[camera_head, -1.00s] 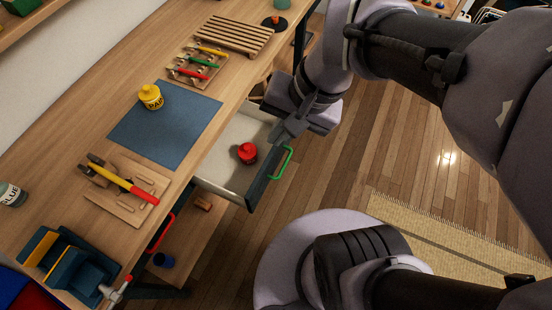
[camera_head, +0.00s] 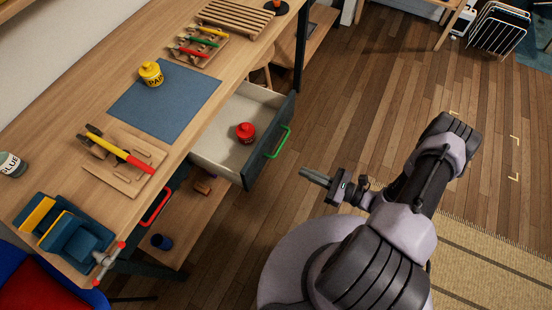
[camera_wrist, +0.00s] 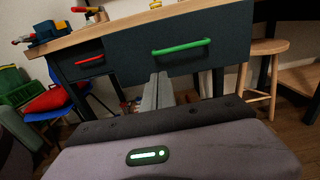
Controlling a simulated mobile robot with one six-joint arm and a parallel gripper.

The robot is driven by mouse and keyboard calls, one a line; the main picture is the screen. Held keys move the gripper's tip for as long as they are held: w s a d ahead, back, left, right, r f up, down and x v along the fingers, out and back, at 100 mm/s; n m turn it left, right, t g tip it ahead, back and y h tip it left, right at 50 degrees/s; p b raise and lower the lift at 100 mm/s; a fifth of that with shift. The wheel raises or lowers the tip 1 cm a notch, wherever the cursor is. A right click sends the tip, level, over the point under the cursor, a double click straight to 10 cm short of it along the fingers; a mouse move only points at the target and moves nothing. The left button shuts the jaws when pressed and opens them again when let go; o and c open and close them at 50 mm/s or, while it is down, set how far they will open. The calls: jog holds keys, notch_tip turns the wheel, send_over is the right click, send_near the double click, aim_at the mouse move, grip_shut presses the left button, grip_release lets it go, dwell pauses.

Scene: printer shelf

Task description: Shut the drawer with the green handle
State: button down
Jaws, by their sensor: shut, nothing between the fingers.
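The drawer with the green handle (camera_head: 243,180) is pulled out from under the workbench in the head view, and a red pot (camera_head: 245,132) stands inside it. The green handle (camera_head: 278,142) is on its dark front panel. In the wrist view, the drawer front (camera_wrist: 222,32) faces me, with the green handle (camera_wrist: 181,47) across it. My gripper (camera_head: 303,171) is shut and empty, in front of the drawer and apart from it. Its fingers also show in the wrist view (camera_wrist: 157,78), just below the handle in the picture.
A drawer with a red handle (camera_head: 157,206) is on the left, apparently shut. The bench top (camera_head: 60,150) carries a blue mat (camera_head: 166,101), a yellow pot (camera_head: 151,74), tools and a vise (camera_head: 75,238). A stool (camera_wrist: 262,48) is right of the drawer.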

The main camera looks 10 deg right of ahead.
jog(key=b+x, duration=0.3)
jog(key=x, duration=0.9)
